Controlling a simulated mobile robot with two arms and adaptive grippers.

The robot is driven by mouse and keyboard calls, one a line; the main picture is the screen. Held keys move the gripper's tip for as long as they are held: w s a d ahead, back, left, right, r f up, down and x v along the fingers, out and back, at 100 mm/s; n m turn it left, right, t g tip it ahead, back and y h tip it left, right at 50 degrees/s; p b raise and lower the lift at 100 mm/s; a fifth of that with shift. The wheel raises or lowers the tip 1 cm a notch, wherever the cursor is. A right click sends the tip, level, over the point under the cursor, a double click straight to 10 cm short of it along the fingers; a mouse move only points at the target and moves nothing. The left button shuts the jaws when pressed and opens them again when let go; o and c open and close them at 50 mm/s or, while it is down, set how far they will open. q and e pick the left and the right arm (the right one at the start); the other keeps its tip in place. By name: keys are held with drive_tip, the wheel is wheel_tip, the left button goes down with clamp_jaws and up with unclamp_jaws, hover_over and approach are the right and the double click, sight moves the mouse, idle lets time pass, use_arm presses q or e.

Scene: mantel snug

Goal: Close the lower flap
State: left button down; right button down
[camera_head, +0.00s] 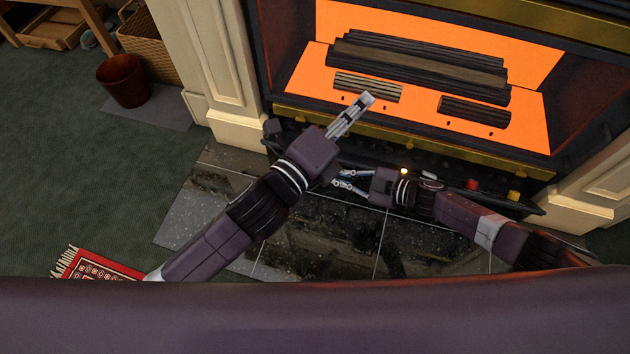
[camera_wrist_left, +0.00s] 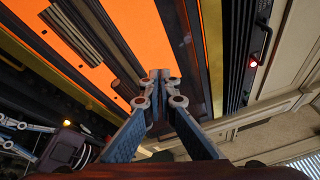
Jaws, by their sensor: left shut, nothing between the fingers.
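The lower flap (camera_head: 527,207) is a long dark panel below the fire's lower brass bar. It appears lowered, with a control strip showing behind it; my arms hide parts of it. My left gripper (camera_head: 366,98) is shut and empty, over the front of the glowing fire and above the flap; its fingertips meet in the left wrist view (camera_wrist_left: 164,76). My right gripper (camera_head: 345,181) is open and empty, low beside the dark panel, its fingers pointing left. It also shows at the left edge of the left wrist view (camera_wrist_left: 12,136). I cannot tell whether it touches the panel.
A red knob (camera_head: 471,184), a yellow knob (camera_head: 513,195) and a small amber light (camera_head: 403,171) show along the control strip. The tiled hearth (camera_head: 330,240) is clear. A bin (camera_head: 124,80), a wicker basket (camera_head: 146,45) and a red rug (camera_head: 95,267) lie to the left.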

use_arm(q)
drive_tip(key=s+a+f+m+g+y, duration=0.1)
drive_tip(key=s+a+f+m+y, duration=0.25)
drive_tip(key=f, duration=0.65)
drive_tip(key=s+a+f+m+g+y, duration=0.2)
drive_tip(key=a+f+m+y, duration=0.15)
drive_tip(key=f, duration=0.55)
drive_tip(key=s+a+f+m+g+y, duration=0.1)
drive_tip(key=s+a+f+m+y, duration=0.2)
drive_tip(key=f, duration=0.7)
drive_tip(key=w+d+f+h, duration=0.1)
drive_tip(key=w+d+f, duration=0.1)
drive_tip(key=w, duration=0.9)
drive_tip(key=shift+f, duration=0.9)
use_arm(e)
drive_tip(key=shift+w+d, duration=0.15)
drive_tip(key=shift+w, duration=0.15)
use_arm(q)
drive_tip(key=shift+w, duration=0.1)
